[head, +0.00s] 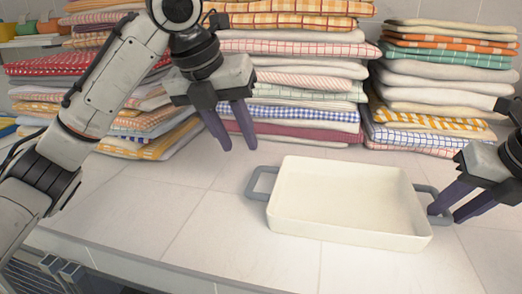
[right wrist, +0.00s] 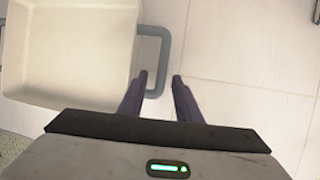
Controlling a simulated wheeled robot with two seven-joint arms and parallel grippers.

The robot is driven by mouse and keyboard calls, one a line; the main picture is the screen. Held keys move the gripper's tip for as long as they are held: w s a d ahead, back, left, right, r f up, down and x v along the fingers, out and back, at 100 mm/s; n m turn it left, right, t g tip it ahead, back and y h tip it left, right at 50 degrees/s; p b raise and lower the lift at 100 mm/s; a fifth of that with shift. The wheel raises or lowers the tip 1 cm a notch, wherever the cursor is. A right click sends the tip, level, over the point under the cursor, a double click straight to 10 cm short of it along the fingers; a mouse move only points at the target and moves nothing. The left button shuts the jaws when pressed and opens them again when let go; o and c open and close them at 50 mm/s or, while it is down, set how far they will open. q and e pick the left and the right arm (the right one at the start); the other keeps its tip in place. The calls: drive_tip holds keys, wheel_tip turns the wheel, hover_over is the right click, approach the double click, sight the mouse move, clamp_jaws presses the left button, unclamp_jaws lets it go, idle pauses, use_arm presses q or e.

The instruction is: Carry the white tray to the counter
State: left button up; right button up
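The white tray (head: 340,200) sits on a pale tiled counter, with a grey handle at each end. Its left handle (head: 257,183) is free. My left gripper (head: 232,140) is open and empty, above the counter to the left of that handle. My right gripper (head: 445,217) is at the tray's right handle (head: 424,191). In the right wrist view its fingers (right wrist: 161,80) are apart, with the near end of the right handle (right wrist: 153,92) between or just beyond the tips. The tray's corner (right wrist: 70,55) also shows there. I cannot tell whether the fingers touch the handle.
Tall stacks of folded towels (head: 290,75) line the back of the tiled counter (head: 220,235), and another stack (head: 440,90) stands at the right. Small coloured pots (head: 25,28) are at the back left. The counter in front of the tray is clear.

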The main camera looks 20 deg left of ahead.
drive_tip(key=v, duration=1.2)
drive_tip(key=shift+d, duration=0.1)
